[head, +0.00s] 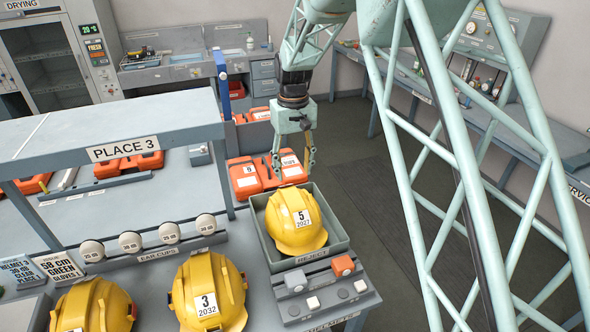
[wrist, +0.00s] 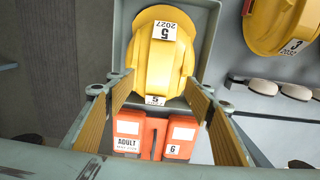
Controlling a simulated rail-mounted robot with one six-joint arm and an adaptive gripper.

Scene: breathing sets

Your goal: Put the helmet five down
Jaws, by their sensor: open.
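The yellow helmet five (head: 295,220), labelled 5 and 2027, sits in the grey tray marked REJECT (head: 339,246). In the wrist view the helmet (wrist: 162,50) lies beyond the fingertips, inside the tray (wrist: 208,25). My gripper (head: 293,166) is open and empty, above the tray's back edge and apart from the helmet in the head view. In the wrist view its padded fingers (wrist: 161,100) stand wide apart, with nothing between them held.
Orange cases (head: 258,176) stand behind the tray. Helmet three (head: 208,292) and another yellow helmet (head: 93,308) sit on the bench to the left. A small panel with an orange button (head: 343,266) is in front. The PLACE 3 shelf (head: 110,135) rises at left.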

